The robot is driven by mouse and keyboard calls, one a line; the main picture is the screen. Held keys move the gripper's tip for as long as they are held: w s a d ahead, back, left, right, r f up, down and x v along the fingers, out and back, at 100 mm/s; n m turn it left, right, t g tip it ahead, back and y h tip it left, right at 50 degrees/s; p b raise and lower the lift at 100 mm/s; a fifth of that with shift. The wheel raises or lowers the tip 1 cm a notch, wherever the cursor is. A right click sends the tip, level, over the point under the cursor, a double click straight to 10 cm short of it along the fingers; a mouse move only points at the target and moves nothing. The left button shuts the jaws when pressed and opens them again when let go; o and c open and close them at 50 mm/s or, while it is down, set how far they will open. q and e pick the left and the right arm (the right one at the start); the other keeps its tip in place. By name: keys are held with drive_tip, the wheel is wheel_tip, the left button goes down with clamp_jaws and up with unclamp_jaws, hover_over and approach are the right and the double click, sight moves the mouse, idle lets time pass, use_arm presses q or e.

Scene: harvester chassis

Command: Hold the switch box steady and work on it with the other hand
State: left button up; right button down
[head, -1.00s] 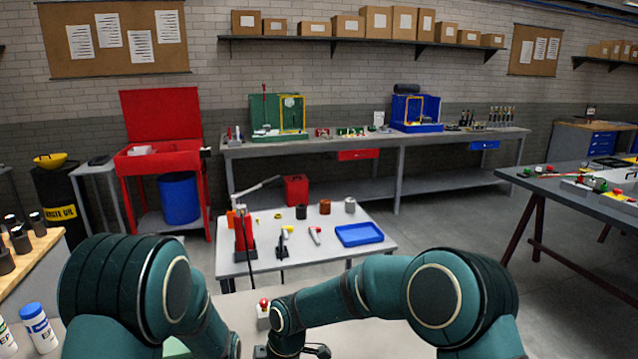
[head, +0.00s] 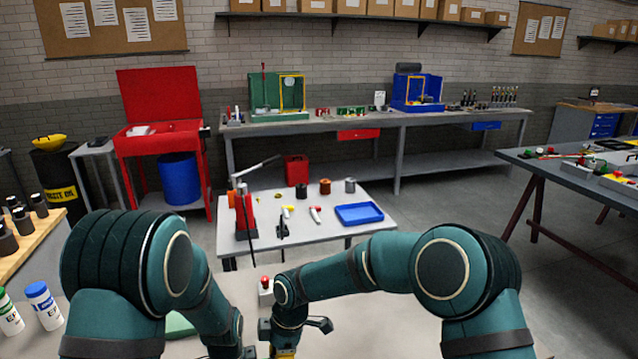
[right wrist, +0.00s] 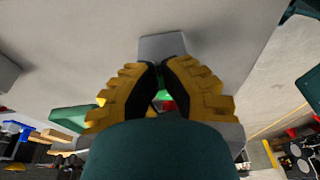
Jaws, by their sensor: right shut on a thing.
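A small grey box with a red button on top, likely the switch box (head: 265,288), stands on the near worktop in the head view, just behind my right wrist. My right gripper (head: 285,352) points down at the bottom edge there, its yellow part just showing. In the right wrist view its yellow fingers (right wrist: 160,75) are closed together on something small. Bits of green and red (right wrist: 168,104) show between them, but the held thing is mostly hidden. A grey block (right wrist: 162,46) lies beyond the fingertips. My left arm reaches down at bottom left; its fingers are out of frame.
A green object (head: 181,325) lies on the near worktop (head: 235,305) by my left arm. Bottles (head: 42,305) stand at left. A grey table (head: 335,240) with tools and a blue tray (head: 359,214) stands ahead, with floor between it and the right bench (head: 560,165).

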drive_tip(key=a+v, duration=0.1)
drive_tip(key=v, duration=0.5)
drive_tip(key=shift+s, duration=0.2)
drive_tip(key=c, duration=1.7)
unclamp_jaws()
drive_tip(key=shift+a+r, duration=0.1)
clamp_jaws()
drive_tip(key=n, duration=0.3)
drive_tip(key=shift+w+a+h, duration=0.2)
drive_tip(key=shift+a+h, duration=0.1)
drive_tip(key=shift+a, duration=0.05)
drive_tip(key=n, duration=0.3)
drive_tip(key=shift+w+a+r+n+h, duration=0.1)
drive_tip(key=shift+w+a+n+h, duration=0.1)
drive_tip(key=shift+a+n+h, duration=0.15)
drive_tip(key=n, duration=0.1)
drive_tip(key=n+h, duration=0.1)
drive_tip(key=n, duration=0.1)
drive_tip(key=a+n, duration=0.1)
drive_tip(key=n, duration=0.1)
drive_tip(key=shift+w+r+t, duration=0.3)
drive_tip(key=shift+t, duration=0.1)
drive_tip(key=shift+f, duration=3.45)
